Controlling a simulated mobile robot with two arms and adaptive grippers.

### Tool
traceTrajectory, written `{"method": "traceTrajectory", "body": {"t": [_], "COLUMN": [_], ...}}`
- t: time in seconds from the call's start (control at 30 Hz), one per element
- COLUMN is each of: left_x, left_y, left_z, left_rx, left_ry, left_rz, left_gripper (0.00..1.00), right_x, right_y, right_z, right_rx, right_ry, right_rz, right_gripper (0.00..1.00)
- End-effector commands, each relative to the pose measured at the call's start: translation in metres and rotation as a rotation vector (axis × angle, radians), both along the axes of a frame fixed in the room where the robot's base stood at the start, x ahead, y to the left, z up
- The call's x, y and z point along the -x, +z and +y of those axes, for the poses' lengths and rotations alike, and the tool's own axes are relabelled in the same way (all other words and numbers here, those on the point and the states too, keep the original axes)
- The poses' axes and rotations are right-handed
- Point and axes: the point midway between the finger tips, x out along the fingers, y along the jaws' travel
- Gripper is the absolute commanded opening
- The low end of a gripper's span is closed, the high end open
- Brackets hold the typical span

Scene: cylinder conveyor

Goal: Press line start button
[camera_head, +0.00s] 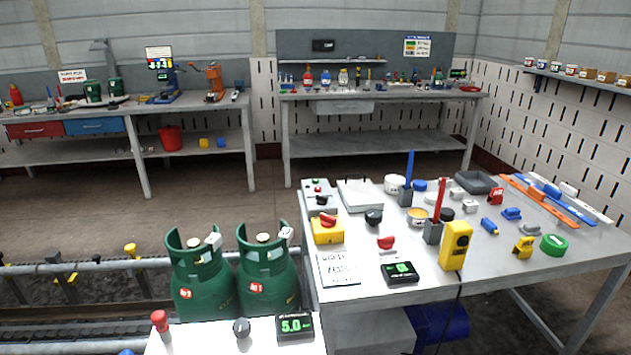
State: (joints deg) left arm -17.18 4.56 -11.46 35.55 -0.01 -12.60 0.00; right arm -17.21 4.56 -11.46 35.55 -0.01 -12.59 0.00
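A grey control box (331,208) stands at the left back corner of the grey table, with a small green button (316,181), a red one below it and a black knob in front. Which of these is the line start button cannot be read. A yellow box with a red switch (327,229) sits just in front of it. Two green gas cylinders (202,290) stand side by side at the conveyor (100,266) on the left. Neither of my grippers shows in this view.
The grey table (490,262) holds many tools, among them a yellow meter (456,245), a black display (400,272) and upright blue and red tools. A white panel (220,338) in front carries a red knob, a dark knob and a display reading 5.0. Workbenches line the back wall; floor between is clear.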

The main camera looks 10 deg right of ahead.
Motion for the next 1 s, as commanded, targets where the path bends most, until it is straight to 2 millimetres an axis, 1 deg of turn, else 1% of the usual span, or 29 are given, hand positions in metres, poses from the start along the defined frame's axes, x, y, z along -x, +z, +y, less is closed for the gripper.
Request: {"method": "traceTrajectory", "body": {"t": [0.03, 0.43, 1.0], "left_x": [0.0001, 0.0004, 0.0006], "left_y": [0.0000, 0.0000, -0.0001], "left_z": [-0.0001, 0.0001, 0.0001], "left_rx": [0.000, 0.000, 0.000], "left_ry": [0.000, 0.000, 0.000], "left_rz": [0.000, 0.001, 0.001], "left_gripper": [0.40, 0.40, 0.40], "right_x": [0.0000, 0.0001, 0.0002], "right_y": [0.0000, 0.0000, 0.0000], "right_z": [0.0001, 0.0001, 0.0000], "right_rx": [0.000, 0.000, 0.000], "right_ry": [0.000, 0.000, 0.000], "right_rz": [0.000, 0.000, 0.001], "right_gripper": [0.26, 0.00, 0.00]}}
